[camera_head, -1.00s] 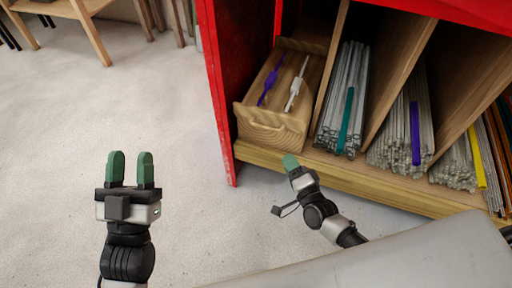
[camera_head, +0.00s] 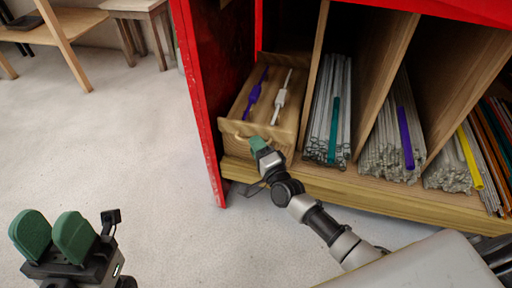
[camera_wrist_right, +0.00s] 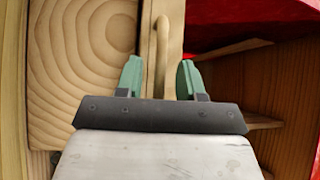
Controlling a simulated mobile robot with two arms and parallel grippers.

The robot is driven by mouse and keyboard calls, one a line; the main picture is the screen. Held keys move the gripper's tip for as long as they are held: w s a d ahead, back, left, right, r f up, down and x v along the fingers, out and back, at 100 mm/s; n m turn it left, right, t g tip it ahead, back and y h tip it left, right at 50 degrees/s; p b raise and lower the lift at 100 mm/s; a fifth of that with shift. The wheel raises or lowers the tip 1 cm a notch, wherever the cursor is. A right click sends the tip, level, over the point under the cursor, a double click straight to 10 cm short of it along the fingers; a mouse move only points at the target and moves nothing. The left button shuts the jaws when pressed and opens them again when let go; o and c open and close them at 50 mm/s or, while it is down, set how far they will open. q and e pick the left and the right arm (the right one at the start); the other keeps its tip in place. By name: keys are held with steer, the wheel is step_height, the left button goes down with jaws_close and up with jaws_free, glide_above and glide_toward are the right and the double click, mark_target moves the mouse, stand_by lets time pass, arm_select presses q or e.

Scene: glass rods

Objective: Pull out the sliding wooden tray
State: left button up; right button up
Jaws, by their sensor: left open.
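The wooden tray (camera_head: 284,136) sits in the left bay of the red cabinet, with a purple and a white object lying in it. Its front panel (camera_wrist_right: 80,60) and curved wooden handle (camera_wrist_right: 162,45) show in the right wrist view. My right gripper (camera_head: 258,143) is at the tray's front, by the handle. In the right wrist view its green fingers (camera_wrist_right: 160,80) are spread, one on each side of the handle; I see no clear contact. My left gripper (camera_head: 52,234) is open and empty over the floor at bottom left, far from the tray.
The red cabinet side (camera_head: 201,100) stands just left of the tray. Wooden dividers and bundles of glass rods (camera_head: 330,110) fill the bays to the right. A wooden table (camera_head: 75,22) stands at the back left. The floor before the cabinet is clear.

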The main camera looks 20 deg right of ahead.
steer(key=shift+w, duration=0.25)
jaws_close()
steer(key=shift+s+a, duration=0.1)
